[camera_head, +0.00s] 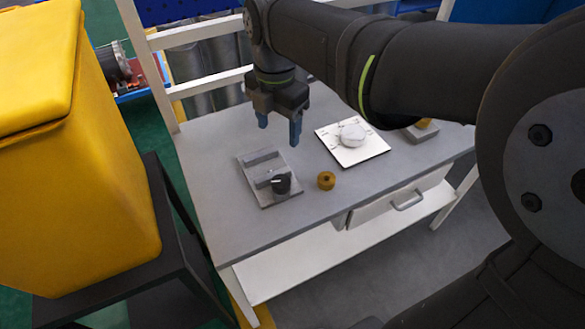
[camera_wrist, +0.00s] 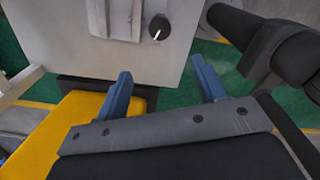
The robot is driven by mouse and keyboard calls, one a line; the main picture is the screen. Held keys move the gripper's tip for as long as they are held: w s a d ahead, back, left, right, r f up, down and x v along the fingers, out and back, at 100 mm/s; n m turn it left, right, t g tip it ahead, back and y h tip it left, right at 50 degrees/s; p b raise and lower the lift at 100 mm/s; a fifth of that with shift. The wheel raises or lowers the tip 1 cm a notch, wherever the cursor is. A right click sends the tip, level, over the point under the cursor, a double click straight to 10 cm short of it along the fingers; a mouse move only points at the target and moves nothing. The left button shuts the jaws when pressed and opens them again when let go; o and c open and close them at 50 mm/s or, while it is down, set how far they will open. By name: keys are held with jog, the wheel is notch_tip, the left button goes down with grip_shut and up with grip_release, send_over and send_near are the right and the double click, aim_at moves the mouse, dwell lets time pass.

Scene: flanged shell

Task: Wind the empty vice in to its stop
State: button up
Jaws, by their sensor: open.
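The vice (camera_head: 252,183) is a grey plate with two raised bars on the grey workbench. The gap between the bars looks empty. A black round knob (camera_head: 281,184) with a white pointer line sits at its front end. In the wrist view the vice (camera_wrist: 105,18) is partly cut off at the top edge, and the knob (camera_wrist: 159,28) shows at its right. My gripper (camera_head: 279,131) is open and empty, with blue fingers pointing down. It is above the bench, behind the vice and clear of the knob. Both fingers (camera_wrist: 162,70) show in the wrist view.
A white plate (camera_head: 342,155) bears a whitish round shell (camera_head: 352,135). A grey block (camera_head: 421,134) with a yellowish piece stands farther right. A large yellow bin (camera_head: 110,190) is left of the bench (camera_head: 225,220).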

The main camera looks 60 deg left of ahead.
aim_at(281, 181)
notch_tip(281, 181, down, 17)
jog(key=shift+f, duration=0.15)
dwell(0.5)
jog(key=c, duration=1)
